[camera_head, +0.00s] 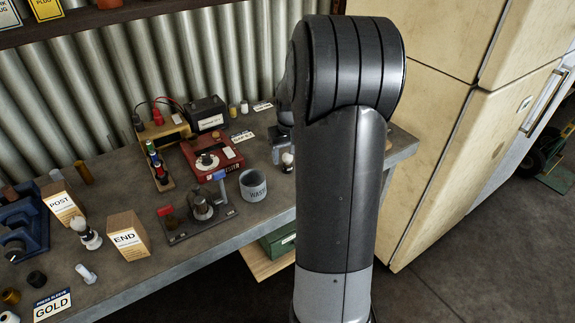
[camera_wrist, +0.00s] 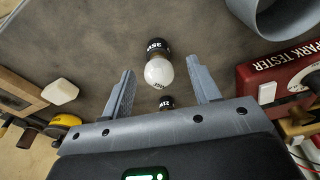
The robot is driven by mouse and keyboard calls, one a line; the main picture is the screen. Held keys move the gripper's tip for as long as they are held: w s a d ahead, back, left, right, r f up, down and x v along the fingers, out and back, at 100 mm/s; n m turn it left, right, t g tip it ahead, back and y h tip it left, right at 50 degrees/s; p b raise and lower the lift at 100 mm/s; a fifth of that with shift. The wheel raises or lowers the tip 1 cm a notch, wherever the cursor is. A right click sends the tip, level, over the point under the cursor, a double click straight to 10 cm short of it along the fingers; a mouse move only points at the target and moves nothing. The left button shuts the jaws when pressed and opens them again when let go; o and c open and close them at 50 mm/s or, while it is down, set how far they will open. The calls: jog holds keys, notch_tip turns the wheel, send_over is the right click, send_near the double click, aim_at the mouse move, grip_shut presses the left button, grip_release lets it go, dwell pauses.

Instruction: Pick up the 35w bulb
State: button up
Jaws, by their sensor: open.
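In the wrist view a bulb with a white globe (camera_wrist: 159,72) and a black base stands on the grey bench between my fingers. The lettering on its base is upside down and looks like 35W. A second black base (camera_wrist: 167,102) with partly hidden lettering sits closer to my palm. My gripper (camera_wrist: 162,70) is open, with one finger on each side of the white bulb and a gap on both sides. In the head view a small white-topped bulb (camera_head: 288,158) shows just left of my arm, which hides most of my gripper.
A red spark tester (camera_wrist: 290,80) lies right in the wrist view, with a grey waste cup (camera_wrist: 262,22) above it. A white knob-like piece (camera_wrist: 60,92) and wooden box are at left. In the head view, a fridge (camera_head: 440,110) stands right of the bench.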

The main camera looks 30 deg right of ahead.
aim_at(288, 156)
jog(key=f, duration=0.3)
jog(key=shift+w+d+f, duration=0.15)
jog(key=shift+w+f, duration=0.15)
jog(key=shift+f, duration=0.05)
jog(key=c, duration=1.1)
